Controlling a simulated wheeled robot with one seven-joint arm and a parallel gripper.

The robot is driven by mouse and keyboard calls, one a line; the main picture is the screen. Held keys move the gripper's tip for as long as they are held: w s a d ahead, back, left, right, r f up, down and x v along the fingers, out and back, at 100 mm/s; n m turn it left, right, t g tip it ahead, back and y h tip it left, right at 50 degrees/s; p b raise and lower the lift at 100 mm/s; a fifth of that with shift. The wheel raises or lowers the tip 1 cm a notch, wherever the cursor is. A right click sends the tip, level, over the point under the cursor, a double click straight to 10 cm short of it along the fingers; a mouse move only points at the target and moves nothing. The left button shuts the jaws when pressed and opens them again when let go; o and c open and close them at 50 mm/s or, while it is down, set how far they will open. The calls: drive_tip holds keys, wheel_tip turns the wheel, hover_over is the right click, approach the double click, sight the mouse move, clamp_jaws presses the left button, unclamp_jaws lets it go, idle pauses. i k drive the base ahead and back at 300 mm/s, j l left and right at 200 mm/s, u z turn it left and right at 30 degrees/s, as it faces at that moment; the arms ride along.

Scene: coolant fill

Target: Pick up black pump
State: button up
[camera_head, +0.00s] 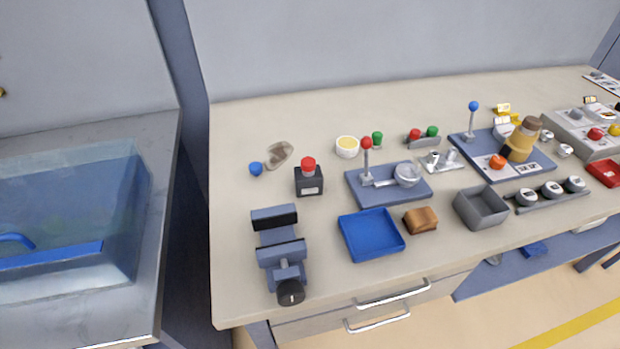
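A small black block with a white label on its front and a red knob on top (309,185) stands upright on the left part of the bench; it is the thing here that best fits the black pump. It is too small to make out more detail. Nothing touches it. My gripper is not in view.
On the bench (235,240), a blue-grey vise (278,252) stands in front of the black block, with a blue tray (372,235) front right. A blue ball (255,169) and brownish dish (279,155) lie behind left. A lever fixture plate (388,192) is right. A water tank (70,215) is far left.

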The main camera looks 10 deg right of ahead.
sight(306, 183)
drive_tip(key=j+z, duration=0.35)
drive_tip(key=j, duration=1.3)
drive_tip(key=i, duration=0.1)
